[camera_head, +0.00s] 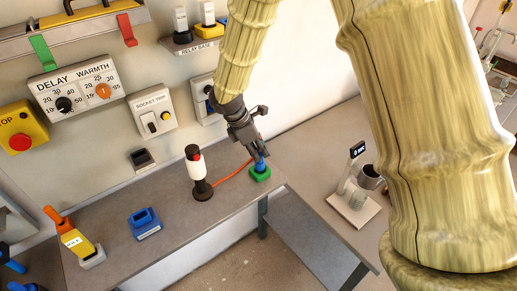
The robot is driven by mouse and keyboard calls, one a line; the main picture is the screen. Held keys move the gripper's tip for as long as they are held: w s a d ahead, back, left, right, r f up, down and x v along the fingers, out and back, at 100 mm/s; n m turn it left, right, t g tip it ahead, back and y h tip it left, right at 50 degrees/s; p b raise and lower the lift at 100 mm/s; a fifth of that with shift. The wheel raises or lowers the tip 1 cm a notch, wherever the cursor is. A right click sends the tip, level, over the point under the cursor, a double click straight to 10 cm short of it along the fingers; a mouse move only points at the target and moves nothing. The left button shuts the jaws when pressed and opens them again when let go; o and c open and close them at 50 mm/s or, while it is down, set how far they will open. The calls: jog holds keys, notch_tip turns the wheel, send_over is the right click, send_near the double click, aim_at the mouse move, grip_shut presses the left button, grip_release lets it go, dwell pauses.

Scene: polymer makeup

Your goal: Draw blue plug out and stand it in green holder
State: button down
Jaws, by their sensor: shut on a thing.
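The blue plug (260,164) is upright at the green holder (261,174), which sits on the grey bench near its right front corner. The plug's lower end is hidden by the holder's rim, so how deep it sits cannot be told. My gripper (257,153) points down over the holder and is shut on the top of the blue plug. An orange-red cable (232,173) runs from near the plug to the left, toward the base of a black and white post with a red part.
The black and white post (197,172) stands just left of the holder. A blue holder (145,223) and a yellow-orange tool in a grey stand (80,243) are farther left. Wall panels (76,91) rise behind. A scale-like device (354,200) stands on the right table.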

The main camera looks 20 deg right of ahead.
jog(key=shift+f+b, duration=0.3)
jog(key=shift+f, duration=0.95)
jog(key=c, duration=1.3)
grip_release()
jog(key=shift+o, duration=0.2)
jog(key=shift+r, duration=0.1)
jog(key=v, duration=1.1)
jog(key=shift+a+r, duration=0.25)
jog(key=shift+r, duration=0.1)
